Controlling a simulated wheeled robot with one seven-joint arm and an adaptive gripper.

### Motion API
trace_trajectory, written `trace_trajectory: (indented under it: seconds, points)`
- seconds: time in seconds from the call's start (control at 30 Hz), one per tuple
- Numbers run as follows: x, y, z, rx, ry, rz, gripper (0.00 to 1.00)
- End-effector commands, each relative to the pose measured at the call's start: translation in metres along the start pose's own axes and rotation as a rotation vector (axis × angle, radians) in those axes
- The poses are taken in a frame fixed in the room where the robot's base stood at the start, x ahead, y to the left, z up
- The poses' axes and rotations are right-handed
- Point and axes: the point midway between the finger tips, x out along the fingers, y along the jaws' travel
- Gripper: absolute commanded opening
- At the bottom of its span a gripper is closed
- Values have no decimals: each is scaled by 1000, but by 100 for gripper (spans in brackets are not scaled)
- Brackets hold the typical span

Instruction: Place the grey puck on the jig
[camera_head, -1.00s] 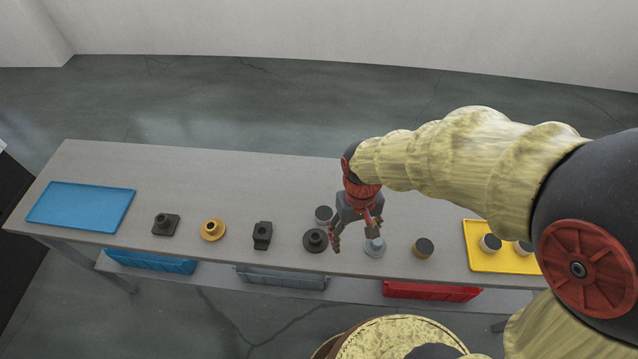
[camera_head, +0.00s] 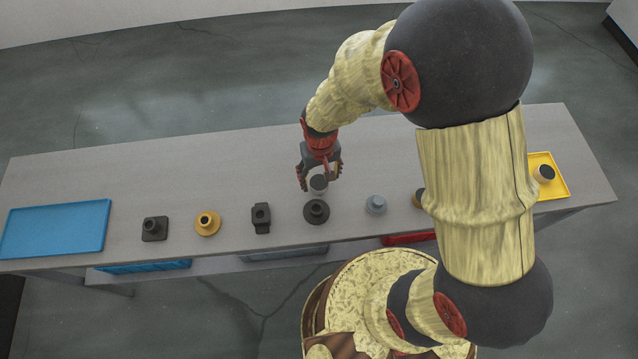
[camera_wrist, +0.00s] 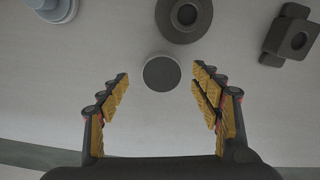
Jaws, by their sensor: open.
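The grey puck (camera_head: 318,184), a short cylinder with a dark top, stands upright on the table. My gripper (camera_head: 319,178) is over it, open and pointing down. In the wrist view the puck (camera_wrist: 161,73) shows between and slightly beyond my open fingertips (camera_wrist: 160,84), with a gap on both sides. A row of fixtures stands nearer the front edge: a dark square-based one (camera_head: 154,228), an orange flanged one (camera_head: 207,222), a black block (camera_head: 261,217), a dark round one (camera_head: 316,211) and a pale blue-grey one (camera_head: 376,204). I cannot tell which is the jig.
An empty blue tray (camera_head: 56,229) lies at the table's left end. A yellow tray (camera_head: 556,188) with a dark-topped puck (camera_head: 544,174) is at the right, partly behind my arm. An orange-sided puck (camera_head: 418,197) is partly hidden by my arm. The table behind the fixture row is mostly clear.

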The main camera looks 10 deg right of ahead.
Motion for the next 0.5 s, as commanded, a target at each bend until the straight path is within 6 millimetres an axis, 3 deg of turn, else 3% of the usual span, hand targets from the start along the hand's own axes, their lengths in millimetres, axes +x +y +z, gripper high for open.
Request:
trace_trajectory:
  seconds: [0.2,0.5]
  points:
    - [32,-2,3,0,-3,1,64]
    - [33,-2,2,0,-1,0,61]
